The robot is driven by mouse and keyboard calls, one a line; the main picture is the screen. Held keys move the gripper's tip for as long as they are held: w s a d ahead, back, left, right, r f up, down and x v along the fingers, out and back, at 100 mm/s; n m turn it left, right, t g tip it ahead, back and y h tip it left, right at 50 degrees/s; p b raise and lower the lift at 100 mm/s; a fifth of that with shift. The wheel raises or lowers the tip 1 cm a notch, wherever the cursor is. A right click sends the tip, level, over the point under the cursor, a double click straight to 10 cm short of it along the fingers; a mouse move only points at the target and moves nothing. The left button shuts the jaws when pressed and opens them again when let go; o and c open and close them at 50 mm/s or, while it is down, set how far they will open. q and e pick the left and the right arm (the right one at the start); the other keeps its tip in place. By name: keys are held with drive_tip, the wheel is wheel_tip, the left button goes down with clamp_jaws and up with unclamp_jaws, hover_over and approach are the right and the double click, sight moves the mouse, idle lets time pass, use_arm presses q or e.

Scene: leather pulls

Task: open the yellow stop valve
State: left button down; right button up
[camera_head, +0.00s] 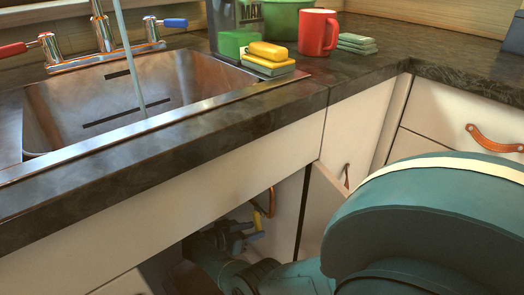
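The yellow stop valve (256,236) shows as a small yellow piece in the dark opening of the cabinet under the sink. A copper-coloured pipe (272,202) rises beside it. My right arm comes in from the right and reaches low into the cabinet. My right gripper (243,233) is small and in shadow there, close to the valve. I cannot tell whether its fingers touch the valve or whether they are open or shut. My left gripper is not in view.
The dark counter (215,130) edge runs above the opening. An open cabinet door (322,205) stands right of it. Water runs from the tap (104,35) into the sink (165,85). Sponges (268,52) and a red mug (317,33) stand on the counter.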

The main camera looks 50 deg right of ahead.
sight(256, 229)
drive_tip(key=shift+b+x, duration=0.4)
drive_tip(key=shift+x, duration=1.85)
clamp_jaws()
